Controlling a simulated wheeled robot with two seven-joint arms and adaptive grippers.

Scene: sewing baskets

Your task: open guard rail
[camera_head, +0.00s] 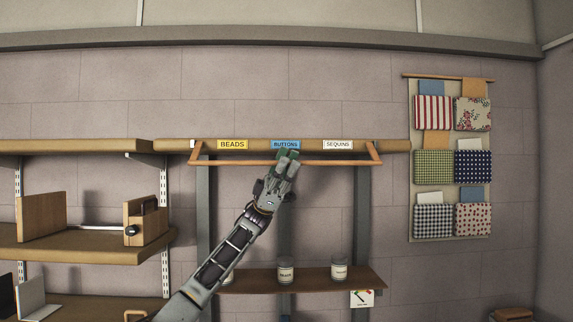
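The guard rail (340,162) is a thin orange-brown wooden bar with short angled arms at both ends. It runs level in front of the high shelf edge that carries the labels BEADS (232,145), BUTTONS (285,145) and SEQUINS (338,145). My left gripper (287,156) reaches up from below to the middle of the rail, just under the BUTTONS label. Its fingers overlap the bar and hide a short part of it. I cannot tell whether they are closed around it. My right gripper is not in view.
A lower shelf (365,277) holds several jars, including one in the middle (285,271) and one at the right (339,268). Wooden shelves (80,247) with upright boards stand at the left. A fabric wall organiser (450,158) hangs at the right.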

